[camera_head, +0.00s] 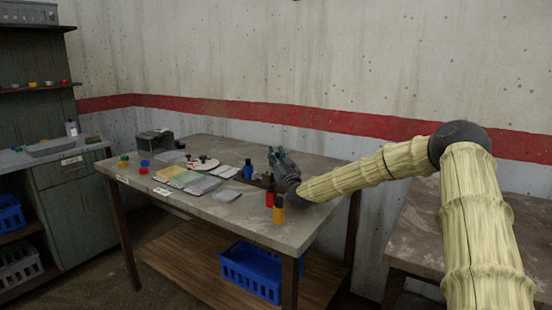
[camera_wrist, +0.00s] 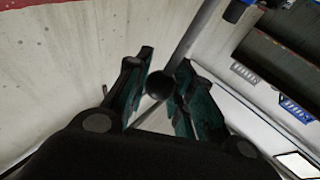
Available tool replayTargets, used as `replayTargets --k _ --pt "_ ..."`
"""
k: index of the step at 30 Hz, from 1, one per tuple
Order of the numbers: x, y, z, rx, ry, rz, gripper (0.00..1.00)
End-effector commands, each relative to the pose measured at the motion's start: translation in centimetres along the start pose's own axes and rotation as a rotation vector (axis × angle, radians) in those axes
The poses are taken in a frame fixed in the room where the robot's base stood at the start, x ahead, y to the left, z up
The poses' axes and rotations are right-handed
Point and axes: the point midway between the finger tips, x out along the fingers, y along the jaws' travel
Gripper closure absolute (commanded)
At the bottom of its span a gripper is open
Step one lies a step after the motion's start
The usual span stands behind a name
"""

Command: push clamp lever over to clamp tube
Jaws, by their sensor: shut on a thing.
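My gripper (camera_head: 278,156) is over the right part of the workbench in the head view, with its fingers pointing up and tilted. In the wrist view my gripper (camera_wrist: 165,70) has its two teal-padded fingers on either side of a dark round knob (camera_wrist: 159,86). The fingers are closed on this knob, which looks like the end of the clamp lever. A grey bar (camera_wrist: 195,38) runs from behind the knob to the upper right; I cannot tell if it is the lever's arm or the tube. The clamp and tube are not clear in the head view.
Red (camera_head: 269,196) and orange (camera_head: 279,211) bottles stand just in front of my gripper, and a blue bottle (camera_head: 248,170) to its left. Trays and small cups crowd the left of the workbench (camera_head: 245,222). A wall (camera_head: 300,70) is behind.

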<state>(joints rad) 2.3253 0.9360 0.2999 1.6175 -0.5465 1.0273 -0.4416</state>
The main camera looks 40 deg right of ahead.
Motion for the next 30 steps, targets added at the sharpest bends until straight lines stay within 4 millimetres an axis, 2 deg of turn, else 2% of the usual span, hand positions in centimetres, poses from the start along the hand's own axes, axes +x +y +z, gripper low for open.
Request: replayTargets --k 2,3,6,15,19,30 --pt "0.0 0.1 0.0 0.000 -0.001 0.002 1.00" --pt "0.0 0.1 0.0 0.000 -0.001 0.002 0.69" --pt "0.0 0.1 0.0 0.000 -0.001 0.001 0.53" --pt "-0.1 0.0 0.0 -0.001 -0.001 0.000 0.53" --pt "-0.7 0.1 0.1 0.000 -0.001 0.001 0.53" --pt "-5.6 0.2 -0.8 0.002 -0.001 0.002 0.53"
